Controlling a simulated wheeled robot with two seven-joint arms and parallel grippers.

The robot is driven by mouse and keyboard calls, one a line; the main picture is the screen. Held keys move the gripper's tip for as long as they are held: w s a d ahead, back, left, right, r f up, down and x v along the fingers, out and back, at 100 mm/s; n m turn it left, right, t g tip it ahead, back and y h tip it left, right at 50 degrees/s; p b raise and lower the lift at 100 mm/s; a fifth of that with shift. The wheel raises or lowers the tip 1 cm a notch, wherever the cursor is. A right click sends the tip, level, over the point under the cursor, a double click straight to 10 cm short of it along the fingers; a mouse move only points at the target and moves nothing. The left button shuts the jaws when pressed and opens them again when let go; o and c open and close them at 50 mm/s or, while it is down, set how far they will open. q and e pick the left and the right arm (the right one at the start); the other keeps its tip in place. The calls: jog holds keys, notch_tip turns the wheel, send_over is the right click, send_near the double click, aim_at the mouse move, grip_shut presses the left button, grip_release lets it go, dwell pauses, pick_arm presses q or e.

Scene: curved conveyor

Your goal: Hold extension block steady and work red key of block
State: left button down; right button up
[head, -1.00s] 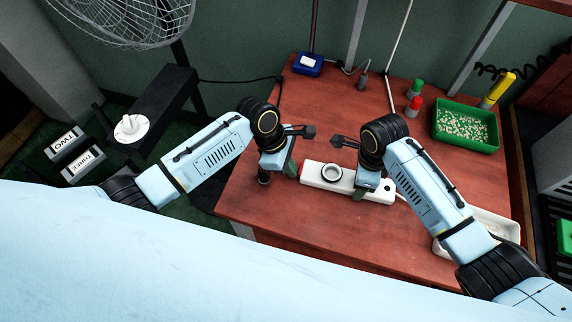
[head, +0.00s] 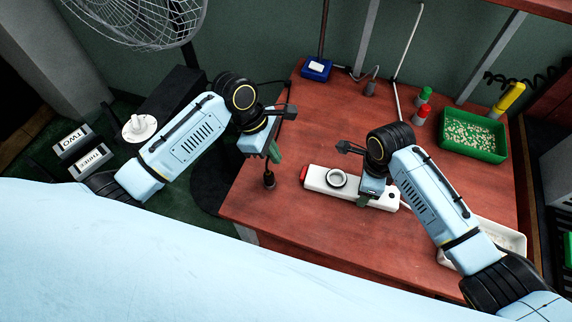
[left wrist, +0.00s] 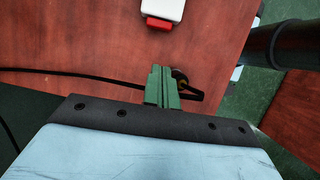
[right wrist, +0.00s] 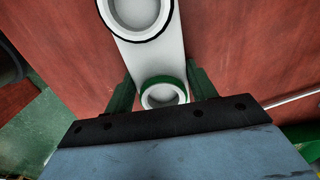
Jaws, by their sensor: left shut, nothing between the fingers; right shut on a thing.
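The white extension block (head: 318,184) lies on the red-brown table (head: 290,230), with a round dark-rimmed socket (head: 337,179) on top. Its red key (head: 304,173) is at the left end and also shows in the left wrist view (left wrist: 157,23). My left gripper (head: 275,152) is shut and empty, up and left of the red key and apart from it. Its green fingers (left wrist: 160,88) are together in the left wrist view. My right gripper (head: 362,201) is shut on the block's right part. In the right wrist view its fingers (right wrist: 162,88) stand either side of the block (right wrist: 158,55), by a green-rimmed socket.
A green tray (head: 473,138) of small pale pieces, red (head: 420,116) and green-capped bottles and a blue box (head: 316,69) are farther back. The table front is clear.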

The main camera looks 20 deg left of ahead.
jog(key=shift+d, duration=0.1)
pick_arm(q)
jog(key=v, duration=0.3)
jog(key=shift+a+r, duration=0.2)
jog(key=shift+r, duration=0.15)
pick_arm(e)
jog(key=o, duration=1.3)
jog(key=shift+o, duration=0.2)
pick_arm(q)
jog(key=shift+f, duration=0.1)
pick_arm(e)
notch_tip(320, 180, up, 12)
